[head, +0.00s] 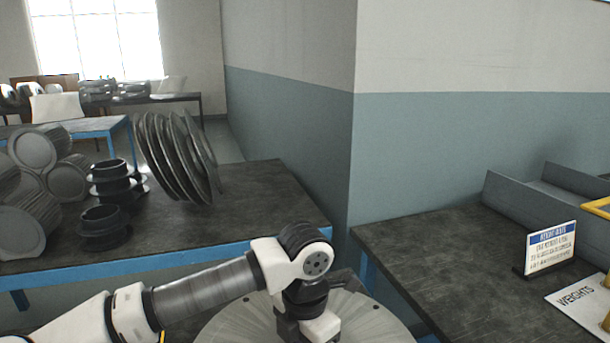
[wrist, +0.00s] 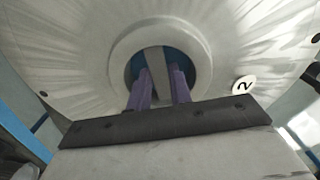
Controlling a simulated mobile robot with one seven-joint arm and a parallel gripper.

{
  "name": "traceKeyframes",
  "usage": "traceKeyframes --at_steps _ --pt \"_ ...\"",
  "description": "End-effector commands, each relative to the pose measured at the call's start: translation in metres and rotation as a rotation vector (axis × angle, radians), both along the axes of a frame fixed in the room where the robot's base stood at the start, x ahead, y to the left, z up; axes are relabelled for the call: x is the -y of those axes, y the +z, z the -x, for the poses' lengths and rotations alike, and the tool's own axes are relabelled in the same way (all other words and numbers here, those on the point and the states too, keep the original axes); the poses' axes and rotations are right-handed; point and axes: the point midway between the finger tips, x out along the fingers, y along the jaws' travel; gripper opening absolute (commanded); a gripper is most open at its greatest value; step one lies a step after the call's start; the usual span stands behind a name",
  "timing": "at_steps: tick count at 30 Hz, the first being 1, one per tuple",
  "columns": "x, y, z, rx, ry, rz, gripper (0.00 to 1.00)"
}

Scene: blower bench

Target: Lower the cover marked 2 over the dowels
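The cover marked 2 is a round grey metal disc (head: 375,322) at the bottom of the head view, cut off by the frame edge. In the wrist view the cover (wrist: 75,60) fills most of the picture, with a raised hub, a central opening and a white round label "2" (wrist: 243,85). My gripper (wrist: 159,78) has its purple fingers at the central opening, one on each side of a grey bar there, and looks shut on it. The head view shows my gripper (head: 310,325) above the disc, its fingertips hidden. No dowels are visible.
A dark bench (head: 250,200) at left carries ribbed cylinders (head: 40,150), black flanged parts (head: 108,185) and upright discs (head: 178,155). A wall corner stands behind. The right bench (head: 440,255) holds a sign (head: 550,247), a WEIGHTS card (head: 582,300) and a grey channel (head: 540,200).

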Motion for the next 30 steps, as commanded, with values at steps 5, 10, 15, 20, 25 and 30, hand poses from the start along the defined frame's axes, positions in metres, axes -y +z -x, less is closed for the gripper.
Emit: traceKeyframes --at_steps 5,10,15,20,25,30 --pt "0.0000 -0.0001 0.0000 0.000 0.000 0.000 0.00" --pt "0.0001 -0.0002 0.0001 0.000 0.000 0.000 0.00" --pt "0.0001 0.0015 -0.0005 0.002 0.000 0.001 0.00" --pt "0.0000 0.0029 -0.0005 0.003 0.001 0.000 0.00" --pt "0.0001 0.0056 -0.0005 0.002 0.001 0.001 0.00" --pt "0.0001 0.0082 -0.0005 0.003 0.001 0.002 0.00"
